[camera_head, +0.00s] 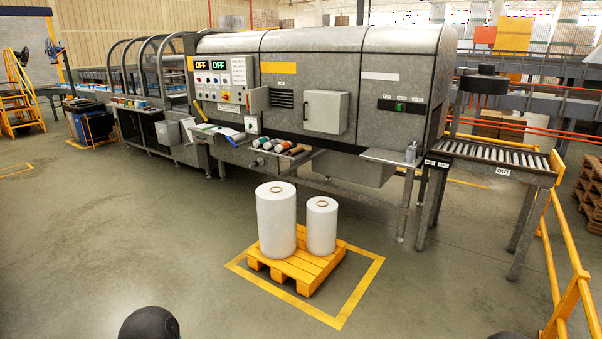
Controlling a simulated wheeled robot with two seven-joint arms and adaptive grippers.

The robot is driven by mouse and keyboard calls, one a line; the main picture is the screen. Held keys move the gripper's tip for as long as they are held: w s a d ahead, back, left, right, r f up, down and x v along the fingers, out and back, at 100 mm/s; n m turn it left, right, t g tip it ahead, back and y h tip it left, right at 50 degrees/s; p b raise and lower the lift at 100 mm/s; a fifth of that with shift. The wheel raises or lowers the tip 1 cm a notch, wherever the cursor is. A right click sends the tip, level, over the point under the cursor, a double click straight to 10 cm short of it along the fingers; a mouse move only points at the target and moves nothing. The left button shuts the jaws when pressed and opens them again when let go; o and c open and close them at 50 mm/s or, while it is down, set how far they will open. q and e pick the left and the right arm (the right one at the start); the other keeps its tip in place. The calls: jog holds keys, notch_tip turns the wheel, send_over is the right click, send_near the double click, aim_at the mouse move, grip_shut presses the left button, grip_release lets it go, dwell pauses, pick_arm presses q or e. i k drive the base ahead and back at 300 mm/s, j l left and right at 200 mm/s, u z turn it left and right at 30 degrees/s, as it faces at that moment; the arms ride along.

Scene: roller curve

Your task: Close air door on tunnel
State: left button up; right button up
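The tunnel (350,60) is a long grey metal machine housing across the middle of the view. On its front, a small light grey door panel (258,99) stands out at the left edge of a dark louvred vent (283,99); it looks swung open, with the vent uncovered. To the right, a larger pale grey box-like door or cover (325,111) with a dark handle sits proud of the housing; I cannot tell whether it is open. Neither gripper is in view. Only dark rounded parts, probably mine, show at the bottom edge.
A yellow pallet (312,271) with two white rolls (277,220) stands on the floor before the tunnel. A tool shelf (275,158) juts out below the vent. A roller table (490,155) and yellow railing (572,295) are at right.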

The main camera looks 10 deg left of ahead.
aim_at(258, 97)
jog(key=i+j+u, duration=0.65)
jog(key=i, duration=0.15)
jog(key=i+j+u, duration=0.15)
jog(key=i+u, duration=0.5)
jog(key=i, duration=2.35)
jog(key=i+j+z, duration=0.15)
jog(key=i+z, duration=0.3)
jog(key=i+j+z, duration=0.45)
jog(key=i, duration=0.15)
jog(key=i+j+z, duration=0.9)
jog(key=j, duration=0.15)
jog(key=i+j+z, duration=0.2)
jog(key=j+z, duration=0.25)
jog(key=j, duration=0.3)
